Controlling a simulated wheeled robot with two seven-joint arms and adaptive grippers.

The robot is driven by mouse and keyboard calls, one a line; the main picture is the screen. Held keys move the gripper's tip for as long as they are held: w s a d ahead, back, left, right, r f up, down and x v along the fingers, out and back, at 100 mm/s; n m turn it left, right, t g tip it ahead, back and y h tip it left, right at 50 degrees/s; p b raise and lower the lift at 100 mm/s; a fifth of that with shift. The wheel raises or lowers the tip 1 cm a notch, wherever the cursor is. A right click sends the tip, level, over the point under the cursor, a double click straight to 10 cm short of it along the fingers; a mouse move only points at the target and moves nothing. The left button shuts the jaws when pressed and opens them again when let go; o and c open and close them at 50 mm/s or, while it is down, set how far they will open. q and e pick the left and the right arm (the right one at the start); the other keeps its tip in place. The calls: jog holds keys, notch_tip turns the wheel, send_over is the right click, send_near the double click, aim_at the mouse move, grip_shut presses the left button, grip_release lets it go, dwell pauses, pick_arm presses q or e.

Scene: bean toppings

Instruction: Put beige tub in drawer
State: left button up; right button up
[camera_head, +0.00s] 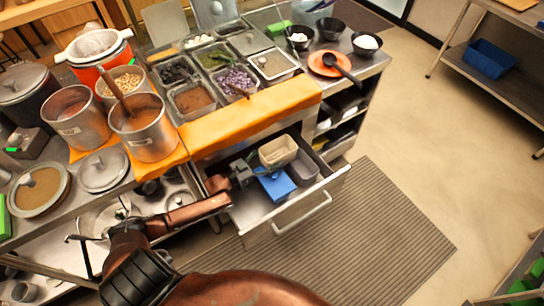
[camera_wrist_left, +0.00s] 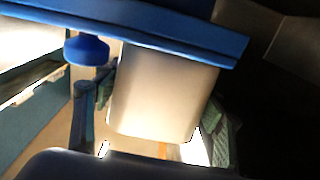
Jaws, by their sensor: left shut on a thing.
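The beige tub (camera_head: 278,152) is at the back of the open drawer (camera_head: 296,208), upright or nearly so. I cannot tell whether it hangs just above the drawer floor or touches it. My left gripper (camera_head: 255,172) reaches in from the left and is shut on the tub. In the left wrist view the beige tub (camera_wrist_left: 163,95) fills the space between the two fingers. My right gripper is not in view.
A blue object (camera_head: 274,185) lies in the drawer in front of the tub, and a grey tub (camera_head: 303,168) stands to its right. An orange board (camera_head: 250,115) edges the counter above. Metal pots (camera_head: 145,130) stand at left. Floor at right is clear.

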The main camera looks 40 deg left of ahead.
aim_at(263, 161)
pick_arm(q)
jog(key=shift+s+d+f, duration=0.1)
jog(key=shift+s+f, duration=0.05)
jog(key=shift+f, duration=0.25)
jog(key=o, duration=1.3)
jog(key=shift+f, duration=0.1)
jog(key=o, duration=0.4)
jog(key=shift+s+d+f, duration=0.1)
jog(key=shift+f, duration=0.05)
jog(key=shift+o, duration=0.2)
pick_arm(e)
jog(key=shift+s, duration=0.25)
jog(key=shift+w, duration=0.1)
pick_arm(q)
jog(key=shift+r, duration=0.3)
jog(key=shift+r+p, duration=0.25)
jog(key=shift+p, duration=0.05)
jog(key=v, duration=0.2)
jog(key=p+v, duration=0.1)
jog(key=v, duration=0.4)
jog(key=shift+a+r+p, duration=0.2)
jog(key=shift+r+p, duration=0.1)
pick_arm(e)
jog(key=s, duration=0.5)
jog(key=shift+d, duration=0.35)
